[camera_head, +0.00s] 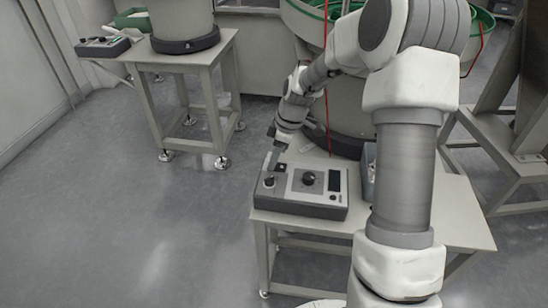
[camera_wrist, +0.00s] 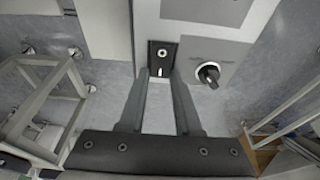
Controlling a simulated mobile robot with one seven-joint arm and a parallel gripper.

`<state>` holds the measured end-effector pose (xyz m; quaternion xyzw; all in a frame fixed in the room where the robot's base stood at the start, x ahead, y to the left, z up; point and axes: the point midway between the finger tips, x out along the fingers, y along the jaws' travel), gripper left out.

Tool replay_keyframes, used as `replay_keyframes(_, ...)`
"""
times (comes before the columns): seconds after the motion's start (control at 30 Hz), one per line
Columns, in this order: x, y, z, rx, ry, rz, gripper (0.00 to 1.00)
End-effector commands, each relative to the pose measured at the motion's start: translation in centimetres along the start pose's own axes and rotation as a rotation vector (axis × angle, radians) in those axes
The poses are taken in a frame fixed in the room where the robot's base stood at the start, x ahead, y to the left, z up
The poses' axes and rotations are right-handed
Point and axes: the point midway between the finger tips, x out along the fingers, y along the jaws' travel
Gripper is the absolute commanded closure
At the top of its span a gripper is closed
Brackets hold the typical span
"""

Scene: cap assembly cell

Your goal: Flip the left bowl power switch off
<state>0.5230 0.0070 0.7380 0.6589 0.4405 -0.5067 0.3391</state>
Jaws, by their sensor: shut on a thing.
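A grey control box (camera_head: 320,205) sits on the near table, under a feeder bowl. My gripper (camera_head: 271,164) points down at the box's left rear part. In the wrist view my gripper (camera_wrist: 160,77) has its two fingers on either side of a black rocker switch (camera_wrist: 162,58) with white marks, and is shut on it. The fingers partly hide its sides, and its on or off position is hard to tell. A second control box (camera_head: 103,46) stands on the far left table, away from my gripper.
A dark round knob (camera_wrist: 209,73) is close beside the switch. A red cable (camera_head: 327,75) hangs by the near bowl. The floor left of the near table is clear.

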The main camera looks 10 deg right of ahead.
Motion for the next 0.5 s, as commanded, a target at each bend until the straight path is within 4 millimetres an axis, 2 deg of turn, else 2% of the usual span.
replay_keyframes(0.03, 0.03, -0.06, -0.01, 0.0, 0.0, -0.002, 1.0)
replay_keyframes(0.07, 0.02, -0.06, -0.01, 0.0, 0.0, -0.002, 0.62)
replay_keyframes(0.2, 0.02, -0.04, -0.01, 0.001, 0.0, -0.002, 0.38)
replay_keyframes(0.5, -0.14, 0.0, -0.02, 0.001, 0.0, 0.0, 0.38)
